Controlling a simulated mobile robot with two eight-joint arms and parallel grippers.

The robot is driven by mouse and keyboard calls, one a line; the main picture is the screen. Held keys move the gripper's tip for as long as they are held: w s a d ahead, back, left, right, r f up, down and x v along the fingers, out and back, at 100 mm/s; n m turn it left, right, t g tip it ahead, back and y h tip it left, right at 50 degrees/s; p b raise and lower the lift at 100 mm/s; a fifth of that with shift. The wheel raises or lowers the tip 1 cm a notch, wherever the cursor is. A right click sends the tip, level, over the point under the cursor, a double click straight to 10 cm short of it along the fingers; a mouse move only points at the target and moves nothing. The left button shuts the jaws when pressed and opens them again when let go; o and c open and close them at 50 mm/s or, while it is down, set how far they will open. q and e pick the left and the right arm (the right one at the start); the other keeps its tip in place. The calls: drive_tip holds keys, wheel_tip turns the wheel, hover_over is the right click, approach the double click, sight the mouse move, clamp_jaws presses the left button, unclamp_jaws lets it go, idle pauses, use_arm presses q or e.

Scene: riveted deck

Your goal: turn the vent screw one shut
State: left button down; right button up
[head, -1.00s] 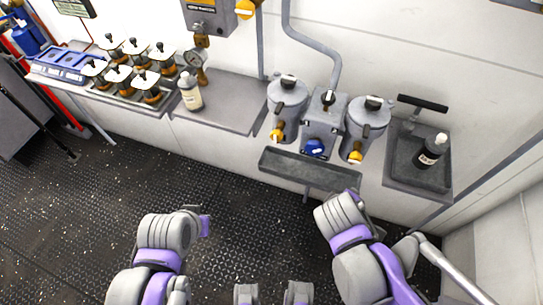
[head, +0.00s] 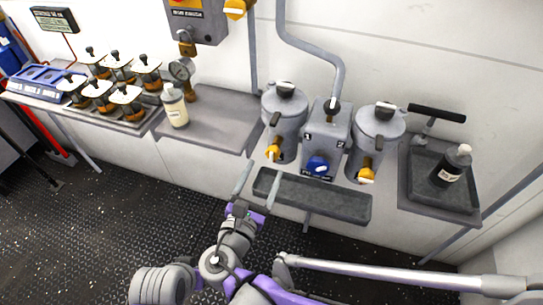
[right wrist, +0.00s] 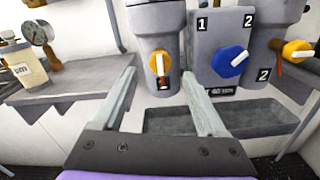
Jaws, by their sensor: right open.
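Two grey canisters stand on a wall-side unit. The left canister (head: 284,122), marked 1, has a black screw cap (head: 286,90) with a white mark on top, seemingly vent screw one. Its lower yellow knob (head: 273,151) also shows in the right wrist view (right wrist: 159,64), beyond and between the fingers. The canister's top is cut off there. My right gripper (head: 260,186) is open and empty, in front of and below the left canister, and its fingers also show in the right wrist view (right wrist: 158,77). My left gripper is not in view.
A blue selector knob (head: 318,166) sits between the canisters. The right canister (head: 377,134) has its own yellow knob (head: 366,175). A grey trough (head: 312,196) lies below. A bottle (head: 174,106) and gauge (head: 181,70) stand left; a dark bottle (head: 453,166) stands right.

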sight(271, 157)
drive_tip(key=x, duration=0.6)
drive_tip(key=shift+w+b, duration=0.2)
drive_tip(key=shift+b, duration=0.1)
clamp_jaws()
